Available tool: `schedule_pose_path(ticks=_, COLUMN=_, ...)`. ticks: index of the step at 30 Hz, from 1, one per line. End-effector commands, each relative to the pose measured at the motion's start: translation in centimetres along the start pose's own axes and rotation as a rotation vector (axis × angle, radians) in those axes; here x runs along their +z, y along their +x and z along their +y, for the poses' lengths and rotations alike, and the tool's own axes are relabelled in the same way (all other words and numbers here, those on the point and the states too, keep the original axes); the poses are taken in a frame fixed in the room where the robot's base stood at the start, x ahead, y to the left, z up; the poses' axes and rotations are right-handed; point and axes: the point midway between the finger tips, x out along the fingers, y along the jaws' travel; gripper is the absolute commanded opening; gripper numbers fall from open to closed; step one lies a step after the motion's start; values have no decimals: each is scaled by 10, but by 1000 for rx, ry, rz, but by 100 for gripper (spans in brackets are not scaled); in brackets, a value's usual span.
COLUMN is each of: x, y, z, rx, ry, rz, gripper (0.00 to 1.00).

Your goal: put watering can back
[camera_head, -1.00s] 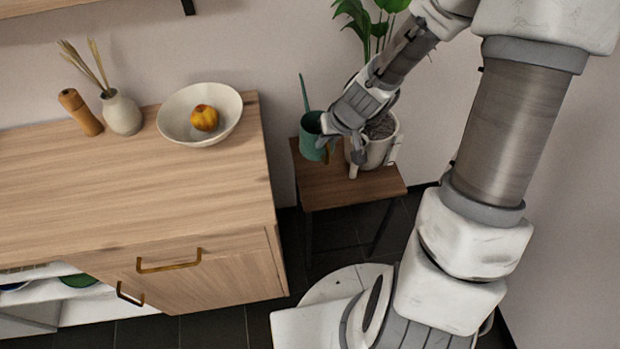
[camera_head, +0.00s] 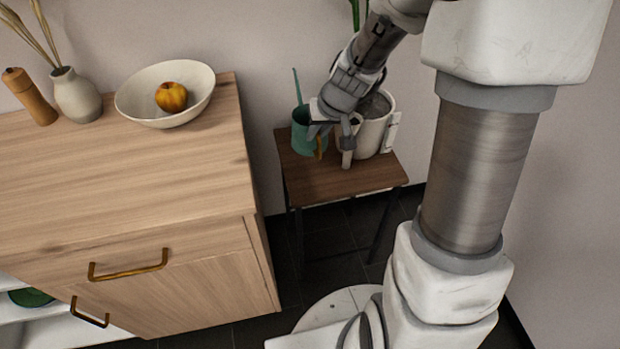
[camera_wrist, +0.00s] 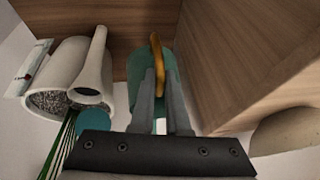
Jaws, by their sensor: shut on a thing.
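The watering can is green with a gold handle. In the head view its body (camera_head: 302,134) is at the back left of the small wooden side table (camera_head: 312,184), with a thin green spout rising. My gripper (camera_head: 319,136) reaches down from the upper right and is shut on the can's gold handle. In the wrist view both grey fingers (camera_wrist: 158,75) close around the gold handle (camera_wrist: 157,48), with the green body (camera_wrist: 137,75) behind them. The can looks upright. Whether its base touches the table I cannot tell.
A white plant pot (camera_head: 377,125) stands right of the can, close to my gripper. A pale tapered piece (camera_wrist: 93,68) shows beside it in the wrist view. The wooden cabinet (camera_head: 120,190) stands left, bearing a bowl (camera_head: 140,96) with fruit. The side table's front is clear.

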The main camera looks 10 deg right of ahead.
Motion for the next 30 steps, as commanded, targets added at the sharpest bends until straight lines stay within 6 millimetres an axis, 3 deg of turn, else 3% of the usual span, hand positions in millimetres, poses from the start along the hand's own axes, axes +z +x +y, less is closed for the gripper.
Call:
schedule_pose_path(ticks=9, x=2, y=13, z=3, rx=2, ry=11, rz=7, gripper=0)
schedule_pose_path(ticks=15, x=16, y=43, z=9, rx=2, ry=14, rz=5, gripper=0)
schedule_pose_path(ticks=22, x=23, y=62, z=13, rx=2, ry=14, rz=7, gripper=0)
schedule_pose_path(ticks=30, x=39, y=98, z=19, rx=2, ry=14, rz=6, gripper=0)
